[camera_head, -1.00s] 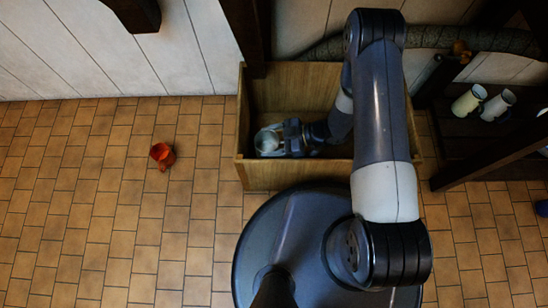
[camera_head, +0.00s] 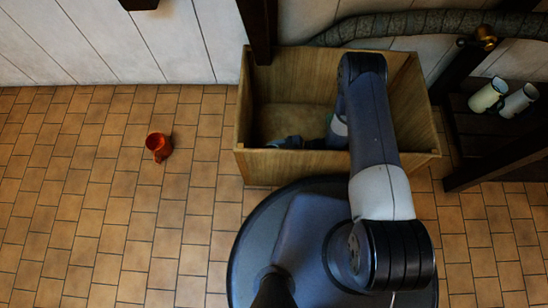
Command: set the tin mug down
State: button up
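My gripper (camera_head: 289,143) is down inside the wooden box (camera_head: 342,162), close to its near wall. Only its top edge shows above that wall; its fingers are hidden, so I cannot see whether they are open or shut. The pale tin mug, seen at the gripper's fingers in the earlier frame, is out of sight now. The near wall hides the place where the gripper's tip is. The visible floor of the box, behind the gripper, is bare.
An orange-red mug (camera_head: 159,147) is on the tiled floor (camera_head: 110,210), left of the box. Two pale mugs (camera_head: 488,96) (camera_head: 519,101) lie on a dark shelf at right. A dark post (camera_head: 258,30) and a ribbed pipe (camera_head: 410,24) are behind the box. The floor at left is mostly clear.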

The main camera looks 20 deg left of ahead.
jog(key=shift+f, duration=1.15)
jog(key=shift+f, duration=0.15)
jog(key=o, duration=0.8)
jog(key=shift+w+d+r, duration=0.1)
jog(key=shift+d+r, duration=0.15)
jog(key=shift+r, duration=0.1)
jog(key=p+v, duration=0.3)
jog(key=v, duration=0.8)
jog(key=shift+d, duration=0.25)
